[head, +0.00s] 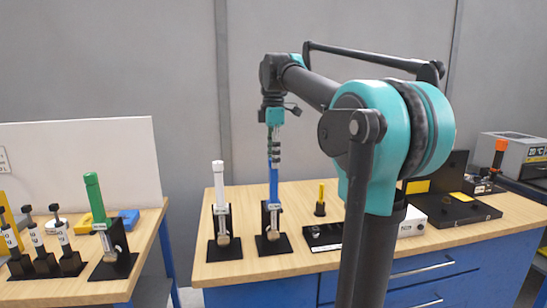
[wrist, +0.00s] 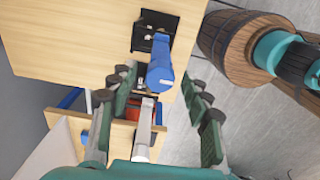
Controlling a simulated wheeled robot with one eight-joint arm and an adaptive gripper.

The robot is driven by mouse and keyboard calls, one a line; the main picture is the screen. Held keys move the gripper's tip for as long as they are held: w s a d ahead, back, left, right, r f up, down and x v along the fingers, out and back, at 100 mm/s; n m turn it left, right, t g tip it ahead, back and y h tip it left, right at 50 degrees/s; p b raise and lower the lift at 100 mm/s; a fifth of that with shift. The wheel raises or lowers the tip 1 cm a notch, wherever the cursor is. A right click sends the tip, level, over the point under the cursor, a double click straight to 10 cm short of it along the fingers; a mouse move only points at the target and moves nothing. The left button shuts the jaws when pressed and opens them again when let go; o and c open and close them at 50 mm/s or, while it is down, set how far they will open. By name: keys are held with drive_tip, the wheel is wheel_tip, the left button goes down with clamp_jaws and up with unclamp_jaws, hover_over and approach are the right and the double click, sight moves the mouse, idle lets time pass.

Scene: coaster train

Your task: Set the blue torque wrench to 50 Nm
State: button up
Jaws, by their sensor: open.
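The blue torque wrench (head: 273,185) stands upright, handle up, in a black stand (head: 273,243) on the wooden bench. In the wrist view its blue handle (wrist: 160,68) points toward the camera, with the black stand beyond it. My gripper (head: 274,155) hangs above the wrench, fingers pointing down around the top of the handle. In the wrist view my gripper (wrist: 161,80) is open, with the handle end between the fingertips and gaps on both sides. The wrench's scale is too small to read.
A white-handled wrench (head: 219,190) stands close left of the blue one; its white handle also shows in the wrist view (wrist: 143,130). A green-handled wrench (head: 95,200) stands on the left table. A small yellow-handled tool (head: 320,200) and black cases (head: 450,208) are to the right.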

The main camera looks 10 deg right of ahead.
drive_tip(key=shift+c, duration=0.5)
clamp_jaws()
